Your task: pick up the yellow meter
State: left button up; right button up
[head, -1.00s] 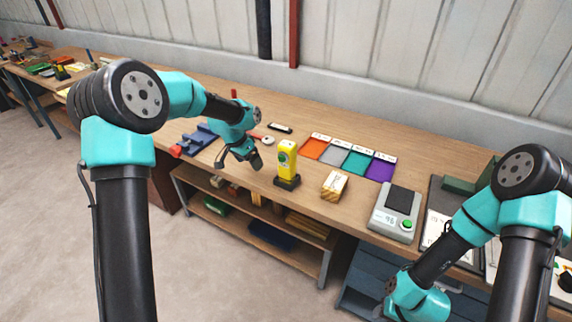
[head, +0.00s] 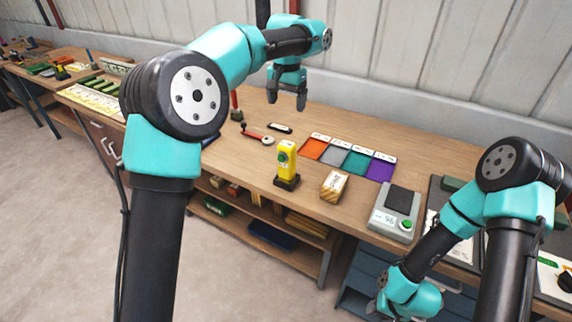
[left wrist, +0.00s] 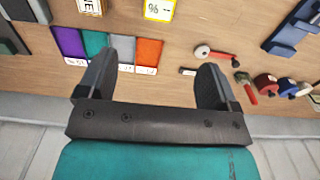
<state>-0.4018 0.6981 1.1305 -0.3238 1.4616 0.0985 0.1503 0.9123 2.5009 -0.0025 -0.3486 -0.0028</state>
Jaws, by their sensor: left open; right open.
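The yellow meter (head: 287,161) stands upright in a dark base (head: 287,182) near the bench's front edge, with a green round part on its side. In the left wrist view, part of the yellow meter (left wrist: 160,9) shows at the top edge with its display. My left gripper (head: 287,99) is open and empty, pointing down above the rear of the bench, behind the meter and apart from it.
A wooden block (head: 334,185) stands just right of the meter, then a grey scale (head: 396,210). Orange (head: 313,148), grey, green and purple (head: 380,170) mats lie behind. A red-handled tool (head: 257,136) lies to the left.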

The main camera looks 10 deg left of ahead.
aim_at(287, 144)
pick_arm(q)
notch_tip(287, 144, down, 12)
jog(key=shift+f, duration=0.15)
dwell(0.4)
jog(key=shift+d+f, duration=0.1)
jog(key=shift+f, duration=2.45)
jog(key=c, duration=1.4)
jog(key=shift+r, duration=0.15)
jog(key=shift+c, duration=0.2)
jog(key=shift+s+r, duration=0.15)
jog(key=shift+r, duration=1.55)
jog(key=s+d+r, duration=0.1)
jog(key=s+d, duration=0.1)
jog(key=s, duration=1.3)
jog(key=shift+s+d+r, duration=0.15)
jog(key=shift+s+d, duration=0.05)
jog(key=shift+s, duration=0.15)
